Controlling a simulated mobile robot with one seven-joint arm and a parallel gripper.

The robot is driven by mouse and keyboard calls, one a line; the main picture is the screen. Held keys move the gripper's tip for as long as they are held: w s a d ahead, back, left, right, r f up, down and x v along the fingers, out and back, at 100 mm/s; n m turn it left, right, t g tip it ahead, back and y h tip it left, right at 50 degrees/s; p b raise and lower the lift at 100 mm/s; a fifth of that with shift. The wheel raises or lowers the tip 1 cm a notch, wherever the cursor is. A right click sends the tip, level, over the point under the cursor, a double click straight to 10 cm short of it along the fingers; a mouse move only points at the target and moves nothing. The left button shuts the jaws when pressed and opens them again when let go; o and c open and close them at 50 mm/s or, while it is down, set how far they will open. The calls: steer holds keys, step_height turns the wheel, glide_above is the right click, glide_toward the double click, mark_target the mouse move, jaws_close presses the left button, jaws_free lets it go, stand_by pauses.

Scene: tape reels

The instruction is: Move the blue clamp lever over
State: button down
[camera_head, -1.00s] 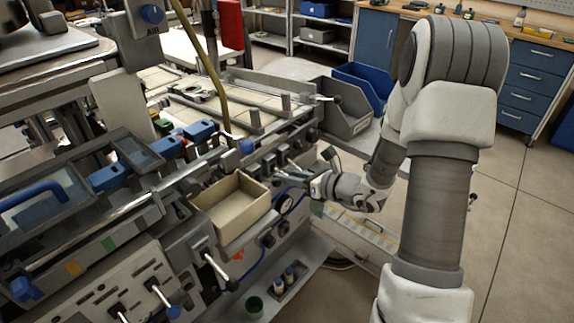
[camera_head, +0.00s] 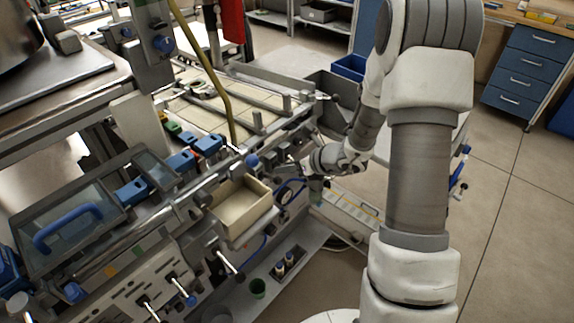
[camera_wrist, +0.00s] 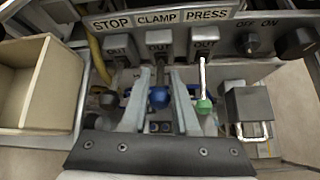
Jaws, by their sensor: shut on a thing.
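The blue clamp lever (camera_wrist: 159,97) shows in the wrist view as a dark shaft with a blue knob, below the plate marked CLAMP (camera_wrist: 160,17). An OUT mark is on the plate behind it. My gripper (camera_wrist: 159,78) has one finger on each side of the lever and is shut on it. The exact contact is hard to see. In the head view my gripper (camera_head: 299,166) is at the machine's front panel, and the lever cannot be made out there.
A green-tipped lever (camera_wrist: 203,103) under PRESS is close to the right finger. A dark-knobbed lever (camera_wrist: 108,99) under STOP is left of the left finger. A grey block (camera_wrist: 248,106) is farther right. An open beige bin (camera_head: 242,207) sits left of my gripper.

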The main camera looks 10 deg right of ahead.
steer(key=c, duration=0.7)
jaws_free()
steer(key=shift+o, duration=0.2)
steer(key=p+v, duration=0.2)
steer(key=v, duration=1.5)
steer(key=shift+s+d+p, duration=0.15)
steer(key=shift+s+p, duration=0.1)
steer(key=shift+p, duration=0.05)
